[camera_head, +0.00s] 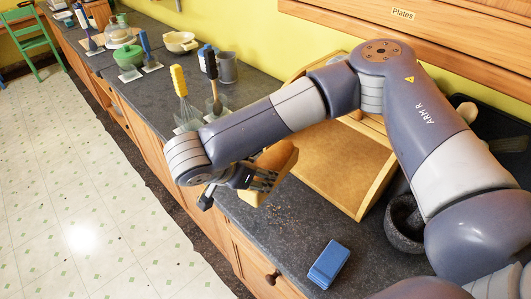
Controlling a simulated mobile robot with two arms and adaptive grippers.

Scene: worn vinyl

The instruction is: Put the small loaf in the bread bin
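The small loaf (282,159) is orange-brown and tilted, in front of the left side of the bread bin. My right gripper (262,182), on the arm marked ARM R, has its dark fingers across the loaf and appears shut on it. The fingers and wrist hide part of the loaf. The bread bin (340,165) is a light wooden box, open towards the front, with a bare floor showing. My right arm passes over it and hides its back part. My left gripper is not in view.
A blue box-shaped item (328,264) lies on the dark counter, front right. A dark stone mortar (404,222) stands right of the bin. Brushes and a whisk (180,82), a grey mug (227,67) and a green pot (129,56) stand further left. Crumbs lie before the bin.

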